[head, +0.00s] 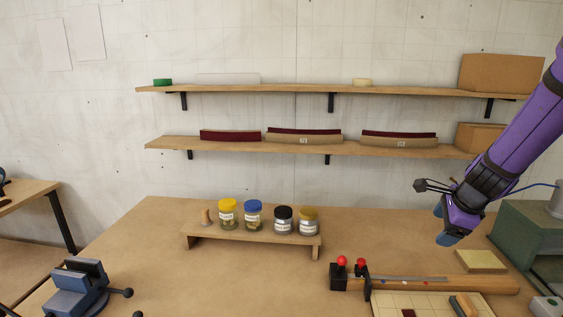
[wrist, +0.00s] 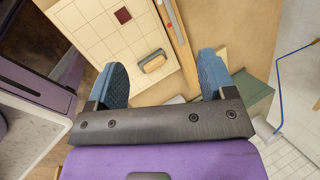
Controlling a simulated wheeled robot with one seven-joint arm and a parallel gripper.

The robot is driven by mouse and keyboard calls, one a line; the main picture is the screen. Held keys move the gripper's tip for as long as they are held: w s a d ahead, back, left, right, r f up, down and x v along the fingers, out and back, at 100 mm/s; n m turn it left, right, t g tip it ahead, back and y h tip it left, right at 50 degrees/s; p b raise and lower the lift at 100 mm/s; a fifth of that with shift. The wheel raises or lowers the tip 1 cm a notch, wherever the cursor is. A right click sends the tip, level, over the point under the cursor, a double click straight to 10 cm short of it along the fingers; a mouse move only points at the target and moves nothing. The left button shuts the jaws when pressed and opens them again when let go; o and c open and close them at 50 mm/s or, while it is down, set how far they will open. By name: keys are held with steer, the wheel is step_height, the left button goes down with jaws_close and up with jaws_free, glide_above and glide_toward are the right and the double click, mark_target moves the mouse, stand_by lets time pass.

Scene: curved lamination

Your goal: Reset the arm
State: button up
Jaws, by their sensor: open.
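My purple arm comes in from the right in the head view. My gripper (head: 447,224) hangs in the air over the right part of the workbench (head: 170,250). It points down and holds nothing. In the wrist view my gripper (wrist: 161,82) shows two blue fingertips set wide apart, with nothing between them touching either one. Below them lie a pale gridded board (wrist: 100,40) and a small block with a grey top (wrist: 153,62).
A wooden bar with red-knobbed clamps (head: 440,283) lies on the bench below my gripper. A green box-shaped machine (head: 520,240) stands at right. Lidded jars (head: 253,215) sit on a low riser. A blue vise (head: 80,285) is at left. Two wall shelves (head: 300,91) hang behind.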

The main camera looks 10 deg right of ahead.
steer(key=s+a+r+n, duration=0.8)
steer(key=a+r+n, duration=0.4)
steer(key=n, duration=0.1)
steer(key=s+a+r+n, duration=0.2)
steer(key=s+n, duration=0.3)
steer(key=s, duration=0.1)
steer(key=s+a+r+n, duration=0.2)
steer(key=s+r+n, duration=0.1)
steer(key=s+n, duration=0.2)
steer(key=shift+s+r, duration=0.15)
steer(key=shift+s, duration=0.6)
